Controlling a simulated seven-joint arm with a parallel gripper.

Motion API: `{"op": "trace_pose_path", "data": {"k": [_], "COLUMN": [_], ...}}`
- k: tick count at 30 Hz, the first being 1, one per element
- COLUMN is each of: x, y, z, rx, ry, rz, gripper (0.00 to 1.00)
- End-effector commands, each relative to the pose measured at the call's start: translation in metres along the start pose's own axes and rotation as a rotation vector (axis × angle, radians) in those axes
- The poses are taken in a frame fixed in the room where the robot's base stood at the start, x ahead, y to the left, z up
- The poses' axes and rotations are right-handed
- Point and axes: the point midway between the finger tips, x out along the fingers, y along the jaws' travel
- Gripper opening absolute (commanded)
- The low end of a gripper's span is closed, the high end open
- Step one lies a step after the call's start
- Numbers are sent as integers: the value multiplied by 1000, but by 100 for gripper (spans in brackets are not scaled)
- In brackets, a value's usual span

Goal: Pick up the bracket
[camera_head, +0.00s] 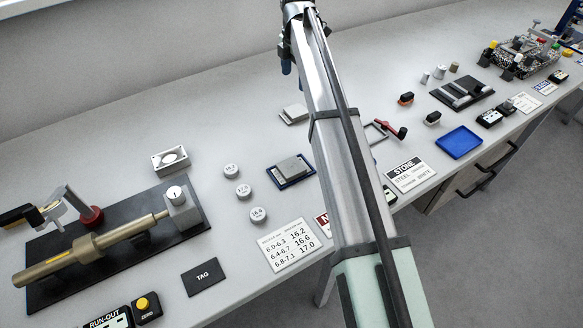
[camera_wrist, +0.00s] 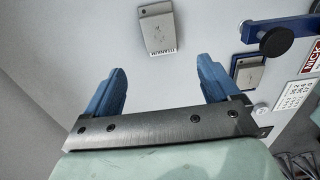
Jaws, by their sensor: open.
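No part is plainly marked as the bracket. The likeliest is a flat grey piece (camera_head: 294,113) on the bench beyond the blue tray. It also shows in the wrist view (camera_wrist: 157,28), with lettering on its near edge that seems to read TITANIUM. My gripper (camera_head: 286,67) is above the bench, behind that piece in the head view. In the wrist view its blue fingers (camera_wrist: 162,66) are spread with nothing between them, and the piece lies past the fingertips, apart from them.
A similar grey block lies on a dark blue tray (camera_head: 272,174). White round weights (camera_head: 243,191) and a shaft fixture (camera_head: 90,255) stand left. My arm hides part of the bench.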

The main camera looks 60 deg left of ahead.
Motion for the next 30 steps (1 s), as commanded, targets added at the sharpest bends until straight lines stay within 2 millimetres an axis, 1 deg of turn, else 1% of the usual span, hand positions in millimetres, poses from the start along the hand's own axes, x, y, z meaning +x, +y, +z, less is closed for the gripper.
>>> {"op": "trace_pose_path", "data": {"k": [6, 9, 15, 17, 19, 20, 22, 23, 24, 26, 30], "x": [0, 0, 0, -1, -8, -11, -19, -22, -25, -28, -31], "y": [0, 0, 0, 2, 4, 1, -10, -19, -31, -52, -102], "z": [0, 0, -1, -4, -12, -17, -32, -39, -48, -61, -88], "rx": [0, 0, -1, -5, -14, -18, -29, -33, -39, -46, -57], "ry": [0, 0, 0, 0, -3, -5, -9, -11, -14, -18, -21], "rz": [0, 0, 0, 1, 8, 13, 25, 31, 39, 50, 60], "gripper": [89, 94, 94, 94, 94, 94, 94, 94, 94, 94, 94]}}
